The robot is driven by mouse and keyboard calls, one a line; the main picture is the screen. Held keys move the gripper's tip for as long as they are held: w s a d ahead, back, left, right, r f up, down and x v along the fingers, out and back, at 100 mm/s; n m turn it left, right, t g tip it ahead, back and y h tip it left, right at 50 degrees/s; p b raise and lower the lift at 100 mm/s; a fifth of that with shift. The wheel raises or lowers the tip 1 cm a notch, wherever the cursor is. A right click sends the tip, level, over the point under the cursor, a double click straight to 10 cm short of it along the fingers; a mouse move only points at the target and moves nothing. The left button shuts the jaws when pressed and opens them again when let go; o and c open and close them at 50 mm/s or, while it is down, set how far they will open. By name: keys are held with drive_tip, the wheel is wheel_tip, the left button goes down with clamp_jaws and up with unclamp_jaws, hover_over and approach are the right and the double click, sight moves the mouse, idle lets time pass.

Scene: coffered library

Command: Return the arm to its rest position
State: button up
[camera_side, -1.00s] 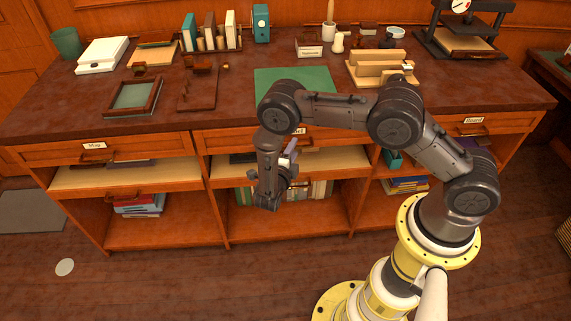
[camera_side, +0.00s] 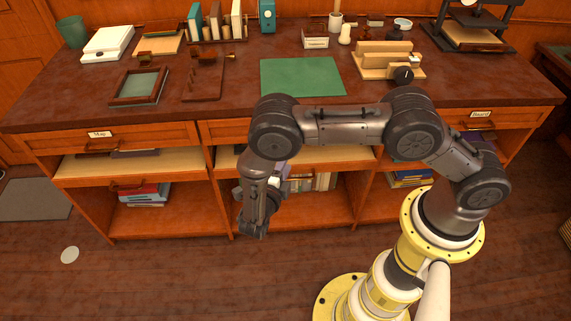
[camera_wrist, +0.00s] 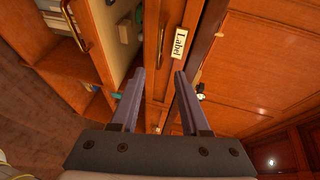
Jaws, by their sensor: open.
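My gripper (camera_wrist: 160,73) is open, with its two purple-grey fingers apart and nothing between them in the wrist view. In the side view my arm reaches left from its yellow base and bends down in front of the desk (camera_side: 225,103). The wrist end hangs below desktop height before the middle shelves, and the fingers are mostly hidden there. Beyond the fingers in the wrist view is a wooden drawer front with a white tag reading Label (camera_wrist: 179,42).
The desktop holds a green mat (camera_side: 302,77), a wooden frame (camera_side: 139,87), a wooden block stand (camera_side: 388,62) and a black press (camera_side: 470,38). A drawer tagged Map (camera_side: 100,134) is at left. Open shelves hold books (camera_side: 145,193).

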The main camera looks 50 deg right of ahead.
drive_tip(key=w+d+r+m+g, duration=0.2)
drive_tip(key=d+r+m, duration=0.1)
drive_tip(key=r, duration=0.5)
drive_tip(key=w+d+r+m+g, duration=0.1)
drive_tip(key=d+r+m, duration=0.25)
drive_tip(key=r, duration=0.45)
drive_tip(key=s+d+r+m+g+y, duration=0.1)
drive_tip(key=s+d+r+m+y, duration=0.15)
drive_tip(key=s+r+m, duration=0.35)
drive_tip(key=s+d+r+m+g+y, duration=0.1)
drive_tip(key=s+d+r+m+y, duration=0.15)
drive_tip(key=r+m, duration=0.35)
drive_tip(key=s+r+m+t+y, duration=0.1)
drive_tip(key=s+r+m+y, duration=0.2)
drive_tip(key=s+m, duration=0.3)
drive_tip(key=s+r+m+t+y, duration=0.1)
drive_tip(key=s+r+m+y, duration=0.2)
drive_tip(key=s, duration=0.5)
drive_tip(key=s+a+f+m+t+y, duration=0.2)
drive_tip(key=a+m, duration=0.6)
drive_tip(key=m, duration=0.6)
drive_tip(key=shift+s+a+f+t+y, duration=0.15)
drive_tip(key=shift+s+f+t+y, duration=0.15)
drive_tip(key=shift+s+y, duration=0.6)
